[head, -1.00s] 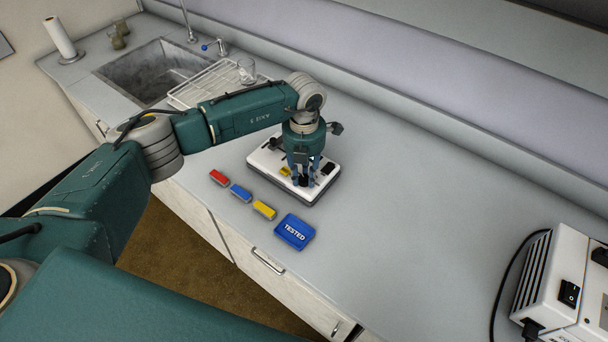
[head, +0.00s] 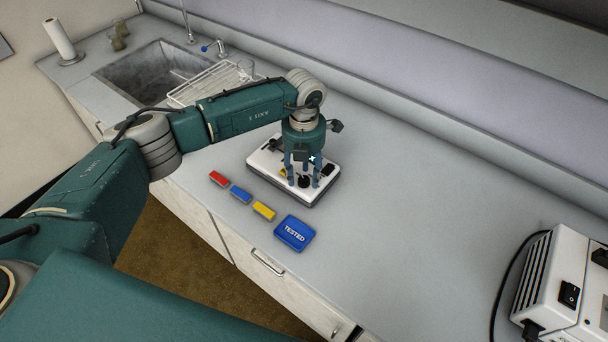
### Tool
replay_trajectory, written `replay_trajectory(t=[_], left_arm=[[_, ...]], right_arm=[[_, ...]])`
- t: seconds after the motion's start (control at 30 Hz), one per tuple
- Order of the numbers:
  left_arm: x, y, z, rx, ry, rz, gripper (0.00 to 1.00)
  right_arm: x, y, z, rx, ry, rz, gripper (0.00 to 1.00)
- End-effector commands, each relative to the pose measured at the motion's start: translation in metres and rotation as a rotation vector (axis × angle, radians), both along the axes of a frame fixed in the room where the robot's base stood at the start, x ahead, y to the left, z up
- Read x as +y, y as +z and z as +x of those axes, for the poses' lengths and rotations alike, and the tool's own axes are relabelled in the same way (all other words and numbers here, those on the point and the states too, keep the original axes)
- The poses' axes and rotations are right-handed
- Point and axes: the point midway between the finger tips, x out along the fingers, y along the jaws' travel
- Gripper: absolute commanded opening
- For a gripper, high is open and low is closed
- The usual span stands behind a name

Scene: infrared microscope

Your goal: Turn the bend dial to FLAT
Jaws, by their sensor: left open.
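A white box-shaped device (head: 318,196) with dark controls on its top lies on the counter. A round black dial (head: 304,181) sits near its front edge; I take this for the bend dial, but its marks are too small to read. My left gripper (head: 302,178) points down over the device, its fingers open and spread around or just above the dial. I cannot tell whether they touch it. The gripper hides part of the device's top. My right gripper is not in view.
Red (head: 218,178), blue (head: 241,193) and yellow (head: 264,211) blocks and a blue TESTED tray (head: 295,233) lie in front of the device. A sink (head: 150,75) and wire rack (head: 205,82) are at the back left. A white instrument (head: 562,285) stands at right. The counter between is clear.

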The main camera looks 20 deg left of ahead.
Motion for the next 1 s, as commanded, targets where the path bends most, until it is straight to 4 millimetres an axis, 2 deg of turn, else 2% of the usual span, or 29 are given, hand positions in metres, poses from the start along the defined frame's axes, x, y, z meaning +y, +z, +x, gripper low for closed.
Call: replay_trajectory(t=[0.3,0.5,0.7,1.0], left_arm=[[0.000,0.067,0.002,-0.007,-0.001,-0.001,0.45],[0.000,0.099,0.001,-0.005,0.001,-0.001,0.45],[0.000,0.110,0.001,-0.003,0.001,0.000,0.45],[0.000,0.110,0.001,-0.003,0.001,0.000,0.45]], right_arm=[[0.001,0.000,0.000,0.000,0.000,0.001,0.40],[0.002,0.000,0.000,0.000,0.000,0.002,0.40],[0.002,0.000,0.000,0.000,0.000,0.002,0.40],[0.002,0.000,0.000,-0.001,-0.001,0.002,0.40]])
